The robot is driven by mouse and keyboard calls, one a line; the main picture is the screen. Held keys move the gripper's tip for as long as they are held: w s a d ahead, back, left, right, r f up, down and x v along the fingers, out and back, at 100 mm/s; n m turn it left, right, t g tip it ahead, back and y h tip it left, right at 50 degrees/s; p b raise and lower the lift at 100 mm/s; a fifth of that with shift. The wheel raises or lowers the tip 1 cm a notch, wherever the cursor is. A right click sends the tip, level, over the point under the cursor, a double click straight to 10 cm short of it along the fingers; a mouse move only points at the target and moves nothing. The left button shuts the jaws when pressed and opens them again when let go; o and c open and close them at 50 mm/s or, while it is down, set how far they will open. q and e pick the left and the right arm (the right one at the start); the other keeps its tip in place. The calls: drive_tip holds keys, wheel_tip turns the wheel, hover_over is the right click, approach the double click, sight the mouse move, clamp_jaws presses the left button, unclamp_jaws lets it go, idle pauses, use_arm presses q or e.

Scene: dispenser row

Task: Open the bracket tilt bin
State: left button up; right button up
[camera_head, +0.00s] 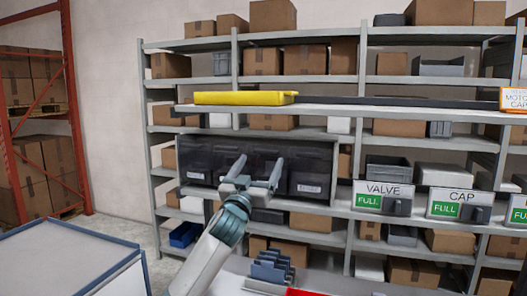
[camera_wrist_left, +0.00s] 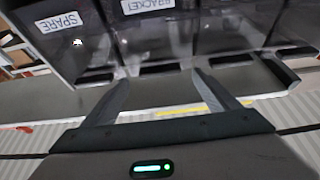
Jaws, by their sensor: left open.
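A row of dark, see-through tilt bins (camera_head: 312,163) sits on the shelf in the head view. The bracket bin (camera_wrist_left: 150,35) shows in the left wrist view, with its white BRACKET label at the top edge; its front looks shut. The SPARE bin (camera_wrist_left: 65,45) is beside it on the left. My left gripper (camera_head: 257,164) is in front of the middle of the row and hides part of those fronts. Its two fingers are apart and empty in the left wrist view (camera_wrist_left: 160,78), near the lower edge of the bracket bin. Contact cannot be told. My right gripper is not in view.
A yellow tray (camera_head: 245,98) lies on the ledge above the bins. Signs for VALVE (camera_head: 383,195) and CAP (camera_head: 458,205) stand to the right. A blue-grey rack (camera_head: 270,272) is below. Boxes fill the shelves behind.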

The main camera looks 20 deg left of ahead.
sight(265, 154)
use_arm(q)
drive_tip(key=shift+p+x, duration=0.65)
drive_tip(key=shift+x, duration=1.4)
drive_tip(key=c, duration=1.5)
